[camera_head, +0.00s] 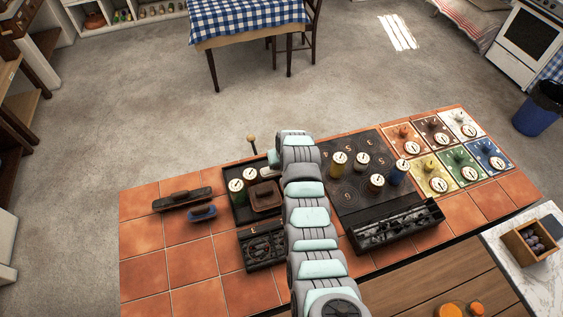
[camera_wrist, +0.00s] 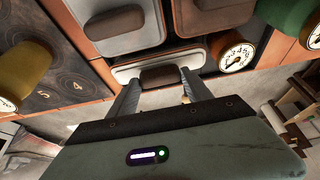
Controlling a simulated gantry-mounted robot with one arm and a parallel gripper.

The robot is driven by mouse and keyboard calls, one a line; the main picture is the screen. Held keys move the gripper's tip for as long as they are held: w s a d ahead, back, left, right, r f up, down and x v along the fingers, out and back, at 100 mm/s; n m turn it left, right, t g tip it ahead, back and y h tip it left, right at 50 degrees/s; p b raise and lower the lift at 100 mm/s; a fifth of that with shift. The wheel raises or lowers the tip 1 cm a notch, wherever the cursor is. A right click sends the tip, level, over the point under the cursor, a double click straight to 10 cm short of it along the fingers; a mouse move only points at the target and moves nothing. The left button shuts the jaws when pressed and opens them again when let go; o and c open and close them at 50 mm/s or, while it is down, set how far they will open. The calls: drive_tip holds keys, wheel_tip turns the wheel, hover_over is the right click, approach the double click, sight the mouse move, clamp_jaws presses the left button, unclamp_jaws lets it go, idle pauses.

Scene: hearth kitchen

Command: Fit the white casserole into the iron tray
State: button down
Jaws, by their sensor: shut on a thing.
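My gripper (camera_wrist: 160,92) is shut on the brown handle of the white casserole (camera_wrist: 125,72) in the wrist view. The casserole's lower part is hidden by the fingers and gripper body. Beyond it are a larger pale grey dish with a brown handle (camera_wrist: 120,40) and a brown casserole (camera_wrist: 215,18). My arm hides the tray's right side there. I cannot tell whether the white casserole touches the tray.
A dark long-handled piece (camera_head: 182,199) and a blue one (camera_head: 202,213) lie on the tiles at left. A smaller iron tray (camera_head: 245,257) is nearer. Right of my arm stand several dial-topped jars on a black plate (camera_head: 345,160). The front-left tiles (camera_head: 160,270) are clear.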

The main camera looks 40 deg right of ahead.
drive_tip(key=shift+f, duration=0.15)
drive_tip(key=shift+c, duration=2.2)
unclamp_jaws()
drive_tip(key=shift+v, duration=0.9)
drive_tip(key=v, duration=1)
drive_tip(key=shift+r, duration=0.25)
